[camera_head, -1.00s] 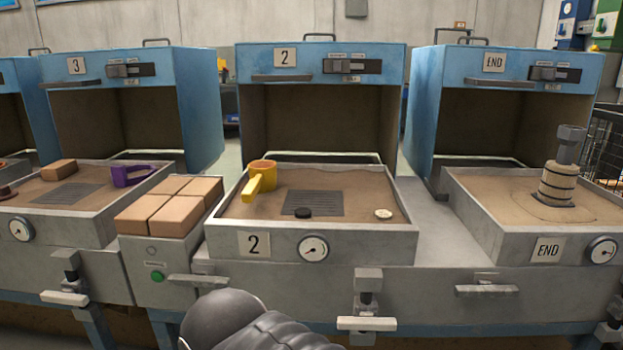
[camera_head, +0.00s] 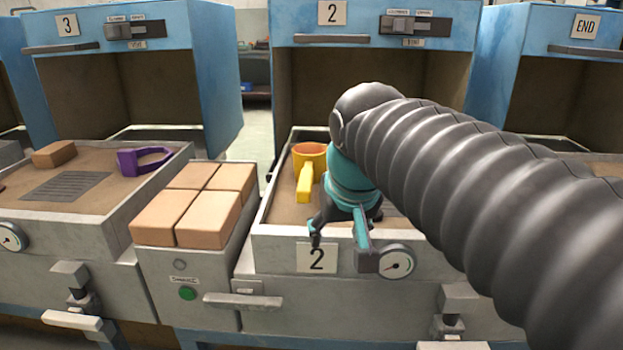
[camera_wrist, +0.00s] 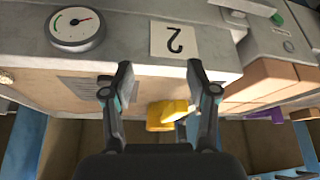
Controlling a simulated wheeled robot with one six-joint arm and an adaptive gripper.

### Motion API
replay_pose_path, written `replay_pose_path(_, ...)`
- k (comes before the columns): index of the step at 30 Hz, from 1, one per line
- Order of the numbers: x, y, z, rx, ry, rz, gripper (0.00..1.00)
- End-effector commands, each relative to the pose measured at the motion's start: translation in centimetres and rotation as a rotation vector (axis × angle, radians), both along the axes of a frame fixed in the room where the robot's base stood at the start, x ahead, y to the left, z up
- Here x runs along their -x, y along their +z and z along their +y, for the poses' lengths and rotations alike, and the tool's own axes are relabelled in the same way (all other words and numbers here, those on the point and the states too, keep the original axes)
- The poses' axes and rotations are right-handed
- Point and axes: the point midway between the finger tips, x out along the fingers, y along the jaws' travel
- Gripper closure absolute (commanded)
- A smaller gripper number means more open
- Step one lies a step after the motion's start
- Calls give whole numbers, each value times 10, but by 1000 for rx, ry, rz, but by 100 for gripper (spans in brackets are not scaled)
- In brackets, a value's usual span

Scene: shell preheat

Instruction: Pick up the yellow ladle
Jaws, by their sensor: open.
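The yellow ladle (camera_head: 309,158) stands in the sand tray of station 2 (camera_head: 275,242), toward its left side. Its orange-rimmed cup is at the back and its handle points to the front. My gripper (camera_head: 340,238) is at the tray's front edge, in front of and to the right of the ladle, with its fingers apart and nothing between them. In the wrist view the open gripper (camera_wrist: 160,80) shows with the yellow ladle (camera_wrist: 168,114) beyond and between the fingers, partly hidden by the right finger.
Brown bricks (camera_head: 207,205) sit on a stand left of tray 2. A purple tool (camera_head: 143,161) lies in the left tray. A round gauge (camera_head: 397,262) and the number plate (camera_head: 317,258) are on the tray's front wall. My arm hides the tray's right part.

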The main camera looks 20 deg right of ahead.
Motion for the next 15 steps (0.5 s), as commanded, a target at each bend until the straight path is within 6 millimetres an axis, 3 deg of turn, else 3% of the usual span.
replay_pose_path(1, -19, 12, 0, 0, -17, 7, 42)
replay_pose_path(6, -74, 58, 2, -1, -79, 27, 42)
replay_pose_path(15, -150, 106, 10, -4, -188, 53, 42)
